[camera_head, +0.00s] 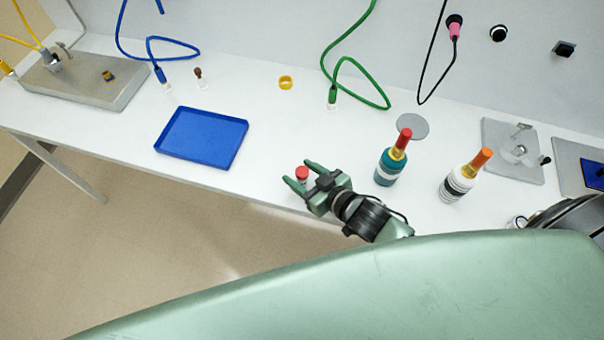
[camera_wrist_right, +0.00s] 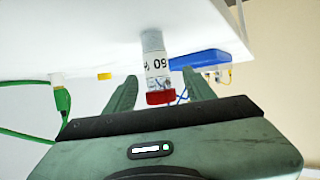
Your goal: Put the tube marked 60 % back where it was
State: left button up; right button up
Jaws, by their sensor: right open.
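The tube with a red cap (camera_head: 302,172) stands near the front edge of the white bench. In the right wrist view the tube (camera_wrist_right: 155,62) is clear with a white label that reads 60, seen upside down. My right gripper (camera_head: 300,175) is open, with one finger on each side of the red cap. In the right wrist view a gap shows between the cap and each finger of the right gripper (camera_wrist_right: 161,87). The tube's lower part is hidden in the head view. My left gripper is not in view.
A blue tray (camera_head: 203,137) lies to the left. A teal bottle (camera_head: 389,167) and a white striped bottle (camera_head: 460,184) stand to the right. A yellow ring (camera_head: 286,82), a grey disc (camera_head: 412,126) and blue and green cables (camera_head: 340,60) are farther back.

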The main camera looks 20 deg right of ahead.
grip_shut()
jog(key=shift+r, duration=0.1)
